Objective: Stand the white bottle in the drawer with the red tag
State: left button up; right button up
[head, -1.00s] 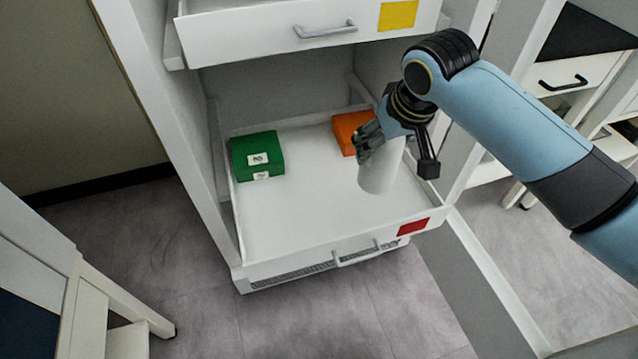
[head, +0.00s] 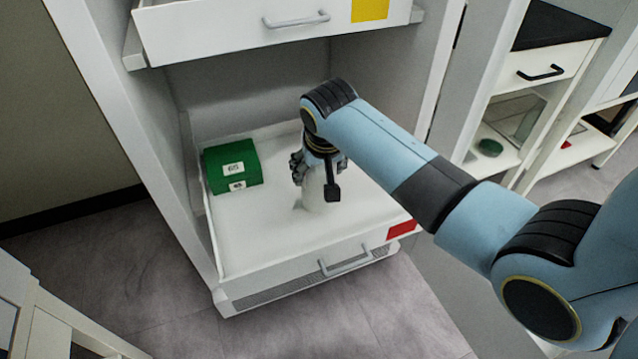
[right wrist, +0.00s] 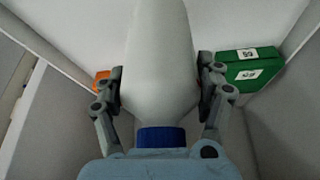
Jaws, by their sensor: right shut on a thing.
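The white bottle (head: 314,190) is upright in the open lower drawer (head: 262,262), the one with the red tag (head: 401,230). Whether its base touches the drawer floor I cannot tell for certain. My right gripper (head: 318,172) comes from above and is shut on the bottle. In the right wrist view the bottle (right wrist: 160,60) lies between both fingers (right wrist: 158,92), with its blue cap (right wrist: 160,137) close to the palm. In the head view the cap is hidden by the gripper. My left gripper is in no view.
A green box (head: 232,166) stands in the drawer's left back corner. An orange box (right wrist: 102,78) shows in the right wrist view, hidden behind my arm in the head view. An upper drawer with a yellow tag (head: 367,10) overhangs the back. The drawer's front left floor is clear.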

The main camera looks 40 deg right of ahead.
notch_tip(320, 180, down, 4)
jog(key=shift+r+b, duration=0.2)
jog(key=shift+b, duration=0.5)
jog(key=shift+r, duration=0.1)
jog(key=o, duration=1.7)
jog(key=shift+s, duration=0.1)
jog(key=p+v, duration=0.4)
jog(key=v, duration=0.7)
jog(key=shift+d+p, duration=0.1)
jog(key=shift+p, duration=0.2)
jog(key=shift+s+r, duration=0.1)
jog(key=shift+r, duration=0.4)
